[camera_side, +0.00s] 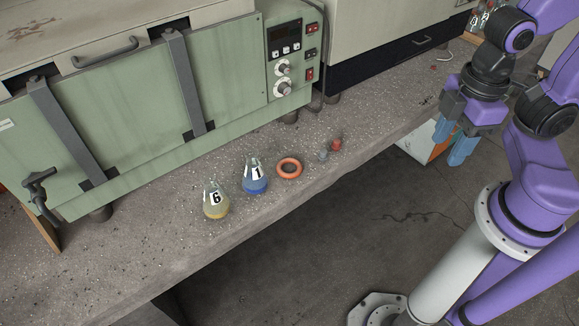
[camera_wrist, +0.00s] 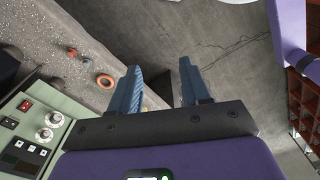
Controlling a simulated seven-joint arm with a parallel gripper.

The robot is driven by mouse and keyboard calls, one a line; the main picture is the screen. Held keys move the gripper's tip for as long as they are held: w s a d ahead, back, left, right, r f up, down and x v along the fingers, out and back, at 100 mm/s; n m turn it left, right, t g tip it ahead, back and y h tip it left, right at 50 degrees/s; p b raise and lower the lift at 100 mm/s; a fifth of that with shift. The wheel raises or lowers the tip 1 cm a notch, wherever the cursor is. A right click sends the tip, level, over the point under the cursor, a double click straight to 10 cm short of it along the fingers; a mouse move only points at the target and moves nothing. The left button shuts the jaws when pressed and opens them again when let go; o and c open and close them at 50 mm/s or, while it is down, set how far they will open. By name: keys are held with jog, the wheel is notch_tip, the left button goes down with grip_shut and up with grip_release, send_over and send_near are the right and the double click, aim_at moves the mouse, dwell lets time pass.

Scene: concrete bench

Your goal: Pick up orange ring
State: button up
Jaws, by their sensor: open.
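The orange ring (camera_side: 289,168) lies flat on the concrete bench, right of the flask with blue liquid. It also shows in the wrist view (camera_wrist: 105,81), left of my fingers. My gripper (camera_side: 455,143) is at the right in the side view, out past the bench's front edge and well apart from the ring. Its two blue fingers also show in the wrist view (camera_wrist: 160,85), spread open with nothing between them but floor behind.
A blue flask (camera_side: 255,178) marked 1 or 7 and a yellowish flask (camera_side: 215,201) marked 6 stand left of the ring. A small red object (camera_side: 335,145) and a small grey one (camera_side: 323,155) lie to its right. A green oven (camera_side: 140,100) stands behind.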

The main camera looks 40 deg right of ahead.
jog(key=m, duration=3)
send_over(295, 171)
jog(key=f, duration=2.8)
jog(key=shift+a+f, duration=0.2)
jog(key=shift+f, duration=0.1)
jog(key=shift+s+d+f, duration=0.1)
jog(key=shift+f, duration=1.25)
jog(key=shift+d+f, duration=0.1)
jog(key=shift+f, duration=1.2)
jog(key=shift+c, duration=0.3)
